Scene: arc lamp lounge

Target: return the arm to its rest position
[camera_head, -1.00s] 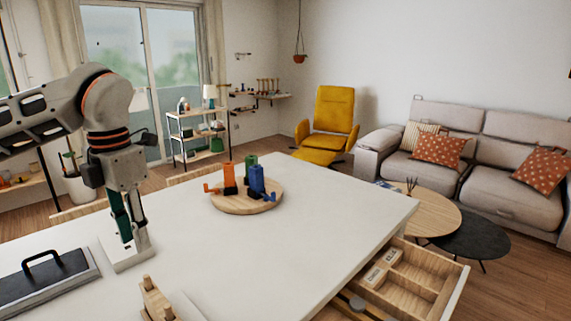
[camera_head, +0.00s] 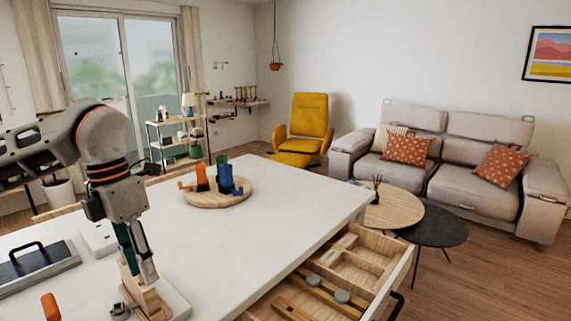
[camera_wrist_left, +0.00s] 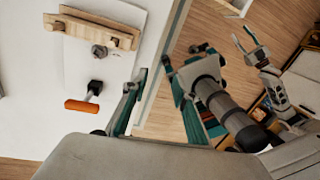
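My left gripper (camera_head: 141,278) points down over the near left part of the white table (camera_head: 260,215). In the head view its fingers overlap a wooden block (camera_head: 152,303). In the left wrist view my left gripper (camera_wrist_left: 154,70) has its fingers apart with nothing between them; the block (camera_wrist_left: 95,30) lies off to the left, clear of the fingers. My right gripper (camera_wrist_left: 243,38) shows only in the left wrist view, out beyond the table edge over the floor, with its fingers apart and apparently empty.
An orange-handled tool (camera_wrist_left: 82,105) and a metal nut (camera_wrist_left: 98,50) lie near the block. A black-handled case (camera_head: 40,268) is at left. A round wooden board (camera_head: 232,198) bears coloured pieces. An open drawer (camera_head: 378,262) juts out at the right. Mid-table is clear.

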